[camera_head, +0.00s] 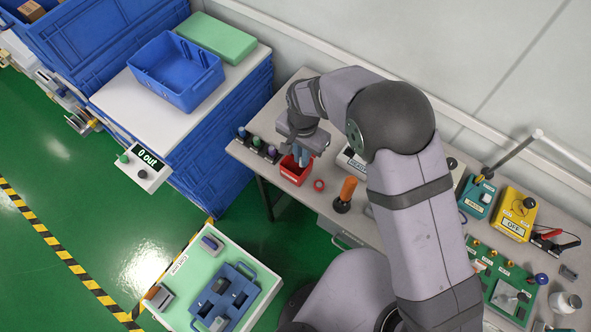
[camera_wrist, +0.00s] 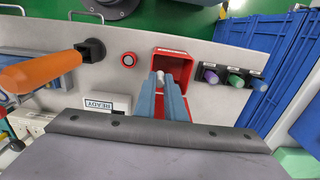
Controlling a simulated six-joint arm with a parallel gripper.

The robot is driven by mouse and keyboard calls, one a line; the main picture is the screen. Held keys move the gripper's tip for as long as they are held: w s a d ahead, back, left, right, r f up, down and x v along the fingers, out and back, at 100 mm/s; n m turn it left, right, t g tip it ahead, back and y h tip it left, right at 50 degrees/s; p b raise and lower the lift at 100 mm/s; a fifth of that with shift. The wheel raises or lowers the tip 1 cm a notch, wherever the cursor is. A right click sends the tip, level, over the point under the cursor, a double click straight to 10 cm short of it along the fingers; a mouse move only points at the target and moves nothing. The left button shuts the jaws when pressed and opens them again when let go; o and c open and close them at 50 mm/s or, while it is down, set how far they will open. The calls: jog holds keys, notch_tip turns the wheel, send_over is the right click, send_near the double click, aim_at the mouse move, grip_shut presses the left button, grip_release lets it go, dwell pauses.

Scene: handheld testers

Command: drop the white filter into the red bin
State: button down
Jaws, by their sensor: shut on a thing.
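My gripper (camera_wrist: 164,88) has blue-grey fingers and is shut on the white filter (camera_wrist: 160,76), whose small pale end shows at the fingertips in the wrist view. The red bin (camera_wrist: 190,58) lies below the fingers, which overlap it in that view. In the head view my gripper (camera_head: 303,158) points down at the red bin (camera_head: 289,176), near the left end of the bench. The filter cannot be made out in the head view. How far the fingertips are above or inside the bin is hard to tell.
A row of coloured knobs (camera_wrist: 231,79) stands beside the bin. A red ring or button (camera_wrist: 129,59) and an orange-handled tool (camera_wrist: 45,72) are on its other side. A READY box (camera_wrist: 100,103) is nearby. Blue crates (camera_head: 222,150) stand left of the bench.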

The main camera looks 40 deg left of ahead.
jog(key=shift+f, duration=0.5)
jog(key=c, duration=1.7)
grip_release()
jog(key=shift+c, duration=0.2)
jog(key=shift+r, duration=0.15)
jog(key=shift+r+b, duration=1.3)
jog(key=shift+r, duration=2.3)
